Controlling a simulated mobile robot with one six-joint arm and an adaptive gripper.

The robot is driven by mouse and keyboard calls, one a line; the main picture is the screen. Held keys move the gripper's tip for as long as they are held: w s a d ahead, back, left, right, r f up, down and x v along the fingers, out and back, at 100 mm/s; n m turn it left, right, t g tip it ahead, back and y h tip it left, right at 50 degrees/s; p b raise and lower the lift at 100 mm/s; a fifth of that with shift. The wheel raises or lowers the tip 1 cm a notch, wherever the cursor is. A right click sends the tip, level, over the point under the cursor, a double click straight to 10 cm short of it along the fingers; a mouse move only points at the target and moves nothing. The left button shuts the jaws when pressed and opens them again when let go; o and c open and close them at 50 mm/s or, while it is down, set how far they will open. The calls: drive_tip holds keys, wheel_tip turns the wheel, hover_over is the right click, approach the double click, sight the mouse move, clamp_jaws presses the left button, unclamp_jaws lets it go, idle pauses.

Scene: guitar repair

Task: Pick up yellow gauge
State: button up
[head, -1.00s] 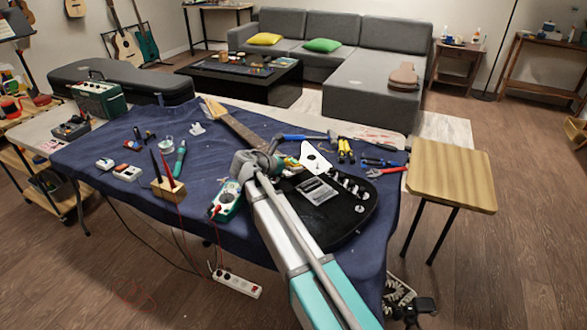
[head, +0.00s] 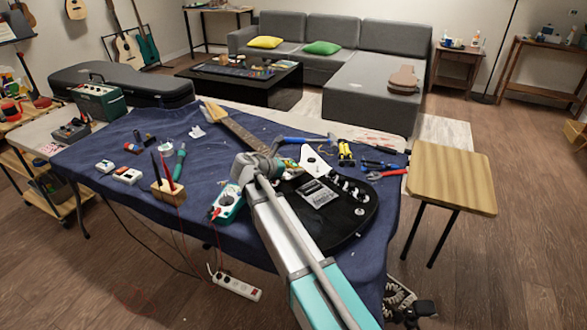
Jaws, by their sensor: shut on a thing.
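My gripper (head: 285,167) is over the body of the black electric guitar (head: 345,222), near where the neck joins. My own wrist and forearm hide most of it. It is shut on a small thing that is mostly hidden. Small yellowish and greenish bits show beside the fingers, but I cannot make out clearly whether they are the yellow gauge. The guitar lies on the blue cloth (head: 95,178) with its neck (head: 237,130) pointing to the back left.
A yellow-handled tool (head: 346,153), red pliers (head: 385,175) and a blue-handled hammer (head: 305,140) lie behind the guitar. A green multimeter (head: 228,204) and a wooden tool block (head: 167,193) stand left of my arm. A wooden stool (head: 452,180) is at the right.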

sight(293, 164)
drive_tip(key=shift+r, duration=0.15)
wheel_tip(293, 164, up, 3)
drive_tip(key=p, duration=0.3)
drive_tip(key=s+a+r+p, duration=0.1)
drive_tip(key=s+r+p, duration=0.8)
drive_tip(key=s, duration=0.5)
drive_tip(key=shift+r+p, duration=0.35)
drive_tip(key=shift+p, duration=0.15)
drive_tip(key=shift+r, duration=0.15)
